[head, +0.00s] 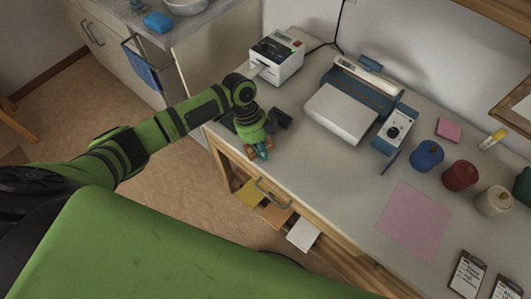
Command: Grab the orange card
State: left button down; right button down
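An orange card (277,215) shows below the front edge of the worktable, between a yellow card (249,193) and a white card (303,235). What supports the cards is hard to make out. My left gripper (261,151) is over the table's front left corner, above and a little left of the orange card in the picture, and apart from it. Its fingers are small and partly hidden by the wrist, so I cannot tell whether they are open or shut. My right gripper is not in view.
The worktable (310,165) has a drawer handle (272,194) near the cards. A label printer (277,57), a blue and white sealing machine (345,112), thread spools (459,176) and a pink sheet (414,220) stand or lie on it. Open floor (200,195) lies left of the cards.

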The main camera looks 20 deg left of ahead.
aim_at(276, 168)
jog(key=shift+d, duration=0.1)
